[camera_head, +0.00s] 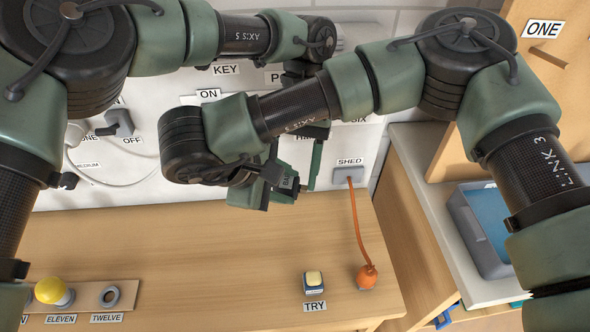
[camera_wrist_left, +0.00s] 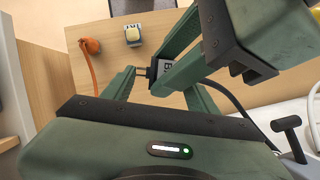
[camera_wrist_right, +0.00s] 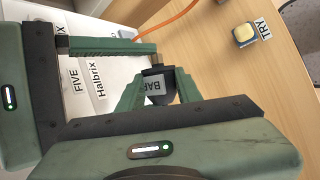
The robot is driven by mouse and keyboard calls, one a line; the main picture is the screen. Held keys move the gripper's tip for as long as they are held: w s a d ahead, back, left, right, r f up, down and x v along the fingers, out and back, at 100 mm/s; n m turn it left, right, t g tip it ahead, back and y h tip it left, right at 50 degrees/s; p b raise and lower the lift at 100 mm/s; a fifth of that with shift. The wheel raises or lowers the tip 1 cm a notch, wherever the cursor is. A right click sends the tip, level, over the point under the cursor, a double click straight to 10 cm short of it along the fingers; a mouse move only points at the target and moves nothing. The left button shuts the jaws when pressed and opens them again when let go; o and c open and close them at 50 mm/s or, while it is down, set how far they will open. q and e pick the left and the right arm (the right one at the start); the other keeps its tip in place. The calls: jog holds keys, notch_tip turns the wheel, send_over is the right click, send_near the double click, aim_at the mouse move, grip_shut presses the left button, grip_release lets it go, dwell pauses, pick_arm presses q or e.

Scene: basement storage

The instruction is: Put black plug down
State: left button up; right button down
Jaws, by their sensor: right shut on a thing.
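The black plug (camera_wrist_right: 158,85) with a white label is held between the fingers of my right gripper (camera_wrist_right: 160,92). Its metal end also shows in the left wrist view, where the plug (camera_wrist_left: 160,70) has a black cable trailing to the right. In the head view the label (camera_head: 288,182) shows in front of the wall panel, above the table's back edge. My left gripper (camera_wrist_left: 160,85) has its fingers spread apart, close beside the plug and the right gripper. Its fingers appear not to press on the plug. Arm links hide part of both grippers in the head view.
The wooden table (camera_head: 200,245) has a clear middle. An orange plug (camera_head: 367,276) stands at right, its cord running to the SHED socket (camera_head: 349,175). A yellow TRY button (camera_head: 314,280), yellow bulb (camera_head: 52,291) and ring (camera_head: 110,296) are near the front. A blue-lined bin (camera_head: 470,235) is right.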

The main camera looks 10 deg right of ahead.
jog(key=c, duration=0.9)
grip_release()
jog(key=shift+a, duration=0.25)
jog(key=shift+w, duration=0.1)
jog(key=shift+a+r, duration=0.1)
